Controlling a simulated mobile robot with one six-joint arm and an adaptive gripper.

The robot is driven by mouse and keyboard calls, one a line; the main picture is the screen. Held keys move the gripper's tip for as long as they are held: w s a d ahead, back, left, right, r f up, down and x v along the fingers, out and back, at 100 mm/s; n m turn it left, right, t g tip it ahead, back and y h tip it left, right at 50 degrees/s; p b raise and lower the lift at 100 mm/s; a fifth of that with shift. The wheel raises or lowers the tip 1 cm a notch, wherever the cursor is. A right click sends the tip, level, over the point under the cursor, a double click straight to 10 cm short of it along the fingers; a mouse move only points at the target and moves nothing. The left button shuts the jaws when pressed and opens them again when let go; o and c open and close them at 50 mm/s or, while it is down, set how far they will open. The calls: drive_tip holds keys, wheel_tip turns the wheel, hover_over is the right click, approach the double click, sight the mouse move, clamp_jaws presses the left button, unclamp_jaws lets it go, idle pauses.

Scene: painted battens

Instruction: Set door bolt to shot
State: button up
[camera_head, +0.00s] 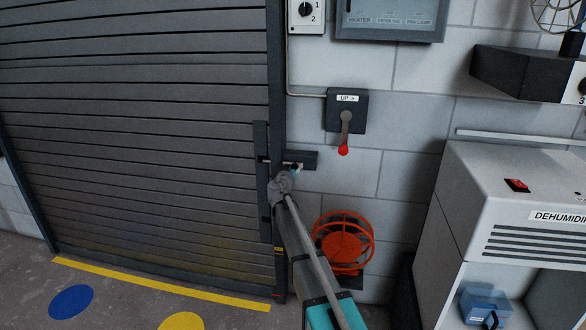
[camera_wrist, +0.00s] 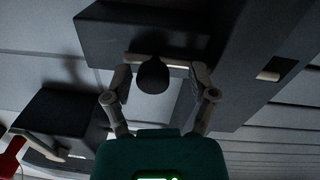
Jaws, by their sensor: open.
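The door bolt (camera_head: 303,158) is a dark housing on the wall just right of the roller shutter's frame. In the wrist view, the bolt's dark rounded knob (camera_wrist: 153,76) stands in front of a pale rod (camera_wrist: 150,60) in the dark housing (camera_wrist: 120,32). My gripper (camera_head: 291,172) is at the bolt and hides part of it in the head view. In the wrist view my gripper (camera_wrist: 158,74) is open, one finger on each side of the knob, with gaps showing. A dark upright strip (camera_head: 261,180) with a small pale slot (camera_wrist: 268,75) stands on the shutter side. I cannot tell whether the rod reaches it.
The grey shutter (camera_head: 140,120) fills the left. A lever box marked UP (camera_head: 346,110) with a red-tipped handle is above right of the bolt. An orange reel (camera_head: 343,245) hangs below. A white dehumidifier (camera_head: 510,190) stands at right.

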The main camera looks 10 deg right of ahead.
drive_tip(key=v, duration=1.2)
idle(0.3)
drive_tip(key=s+d+f+m+g, duration=0.1)
drive_tip(key=s+d+f+g, duration=0.4)
drive_tip(key=s, duration=0.3)
drive_tip(key=s+d+f+m+g, duration=0.1)
drive_tip(key=s+d+f+g, duration=0.4)
drive_tip(key=s, duration=0.4)
drive_tip(key=s+a+f+n+g+y, duration=0.3)
drive_tip(key=s+a+f+y, duration=0.1)
drive_tip(key=s, duration=0.6)
drive_tip(key=s+a+f+n+g+y, duration=0.25)
drive_tip(key=s+a+f+y, duration=0.2)
drive_tip(key=s, duration=0.45)
wheel_tip(320, 180, up, 26)
drive_tip(key=p, duration=2.6)
drive_tip(key=shift+d+g+h, duration=0.35)
